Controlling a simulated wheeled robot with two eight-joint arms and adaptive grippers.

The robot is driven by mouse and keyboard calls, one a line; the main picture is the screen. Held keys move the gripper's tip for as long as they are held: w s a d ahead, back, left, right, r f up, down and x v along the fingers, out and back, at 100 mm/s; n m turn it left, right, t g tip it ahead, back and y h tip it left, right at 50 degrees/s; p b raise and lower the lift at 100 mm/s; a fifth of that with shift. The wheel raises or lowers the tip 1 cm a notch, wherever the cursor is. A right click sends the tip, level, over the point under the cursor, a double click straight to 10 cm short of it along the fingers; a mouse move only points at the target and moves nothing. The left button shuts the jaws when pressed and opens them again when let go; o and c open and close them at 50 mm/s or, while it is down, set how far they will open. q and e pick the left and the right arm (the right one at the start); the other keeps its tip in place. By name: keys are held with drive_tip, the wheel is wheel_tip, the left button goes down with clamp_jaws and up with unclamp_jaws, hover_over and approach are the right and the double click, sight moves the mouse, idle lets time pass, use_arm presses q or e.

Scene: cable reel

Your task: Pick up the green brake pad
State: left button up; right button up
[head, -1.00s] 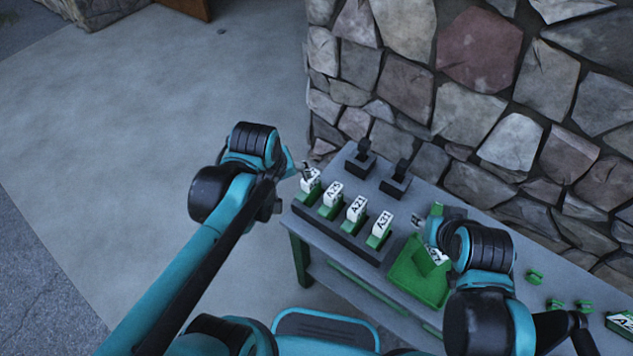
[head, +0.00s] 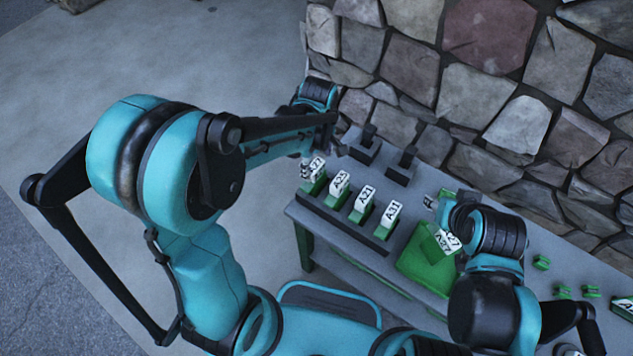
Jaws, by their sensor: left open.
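Several small green pieces, which look like brake pads, lie on the grey bench at the right; one (head: 541,262) sits apart, two others (head: 562,290) (head: 591,290) close together. I cannot tell which is the task's pad. My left gripper (head: 337,147) is open at the bench's far left, near the black levers and well away from these pieces; it is small and partly hidden by my arm. My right gripper (head: 441,207) is over the bench by the green tray, mostly hidden by its wrist; its jaws cannot be made out.
A dark rack (head: 345,223) holds a row of white-labelled blocks with green bases. A green tray (head: 415,266) holds a labelled block (head: 440,243). Two black levers (head: 368,147) (head: 404,165) stand behind. A stone wall (head: 490,110) closes the back. Open floor lies left.

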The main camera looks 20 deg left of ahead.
use_arm(q)
wheel_tip(320, 180, down, 3)
drive_tip(key=shift+f+b, duration=0.15)
drive_tip(key=shift+b, duration=0.35)
clamp_jaws()
wheel_tip(320, 180, up, 11)
drive_tip(key=p, duration=0.4)
drive_tip(key=shift+f, duration=0.1)
wheel_tip(320, 180, up, 10)
drive_tip(key=r+p, duration=0.1)
drive_tip(key=p, duration=0.8)
hover_over(317, 167)
drive_tip(key=shift+w+f+b, duration=0.15)
drive_tip(key=shift+f+b, duration=0.1)
drive_tip(key=shift+b, duration=0.05)
drive_tip(key=shift+f, duration=0.1)
